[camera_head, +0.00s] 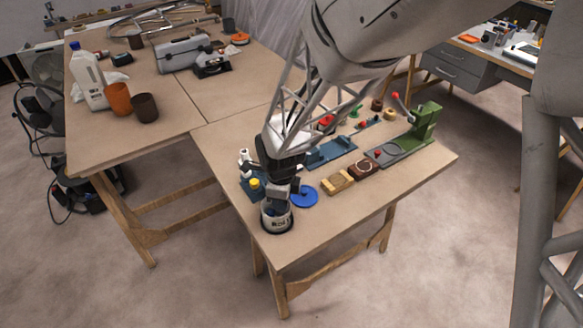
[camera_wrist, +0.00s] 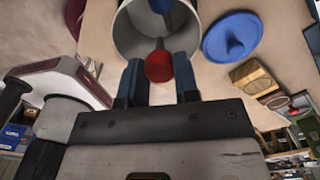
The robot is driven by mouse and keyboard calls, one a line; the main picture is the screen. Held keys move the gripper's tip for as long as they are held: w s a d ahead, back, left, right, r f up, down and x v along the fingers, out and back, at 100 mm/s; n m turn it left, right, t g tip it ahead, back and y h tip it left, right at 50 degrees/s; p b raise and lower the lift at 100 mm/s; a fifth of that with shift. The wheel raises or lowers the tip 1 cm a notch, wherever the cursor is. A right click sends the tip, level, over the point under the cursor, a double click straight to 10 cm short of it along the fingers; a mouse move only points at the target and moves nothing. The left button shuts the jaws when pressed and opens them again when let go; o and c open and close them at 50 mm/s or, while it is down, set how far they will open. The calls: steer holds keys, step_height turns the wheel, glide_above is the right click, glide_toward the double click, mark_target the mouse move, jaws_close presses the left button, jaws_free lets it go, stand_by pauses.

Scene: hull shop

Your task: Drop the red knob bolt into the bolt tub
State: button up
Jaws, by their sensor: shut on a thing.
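The red knob bolt (camera_wrist: 158,66) is held between the two fingers of my gripper (camera_wrist: 160,78) in the wrist view, its shank pointing into the mouth of the bolt tub (camera_wrist: 123,35). The tub is a pale open cylinder with a blue thing (camera_wrist: 160,5) inside. In the head view the tub (camera_head: 277,222) stands near the table's front corner, with my gripper (camera_head: 281,194) directly above it. The bolt is hidden there. I cannot tell how far its tip reaches below the rim.
A round blue lid with a knob (camera_head: 304,196) lies right of the tub. A yellow-topped piece (camera_head: 254,184) stands close on the left. The table edge is close in front.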

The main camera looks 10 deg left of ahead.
steer(key=o, duration=1)
steer(key=shift+r, duration=0.1)
steer(key=shift+r, duration=3.8)
